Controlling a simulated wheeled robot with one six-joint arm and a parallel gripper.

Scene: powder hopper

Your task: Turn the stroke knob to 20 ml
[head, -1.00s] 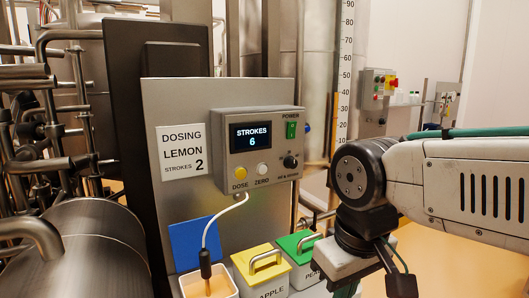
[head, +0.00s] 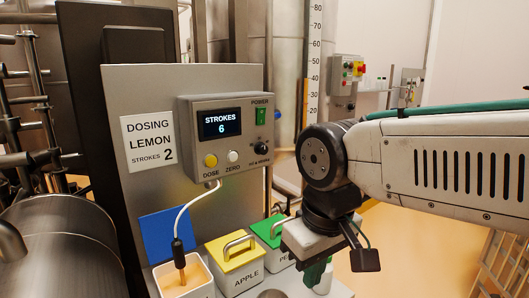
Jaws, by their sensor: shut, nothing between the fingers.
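The stroke knob (head: 262,146) is a small black knob at the lower right of the grey dosing box (head: 226,165), below the green power switch. A small label lies under it; its text and the knob's setting are too small to read. The display (head: 221,123) reads "STROKES 6". A yellow DOSE button (head: 210,160) and a white ZERO button (head: 233,156) sit to the left of the knob. My gripper (head: 315,274) points down, below and to the right of the knob and apart from it. It is shut and empty; its tips are partly hard to make out.
A sign (head: 149,141) reads "DOSING LEMON STROKES 2". Below the box stand an open tub (head: 184,280) with a blue lid and a hose in it, a yellow-lidded APPLE tub (head: 236,263) and a green-lidded tub (head: 272,232) close to my gripper. Open floor lies at right.

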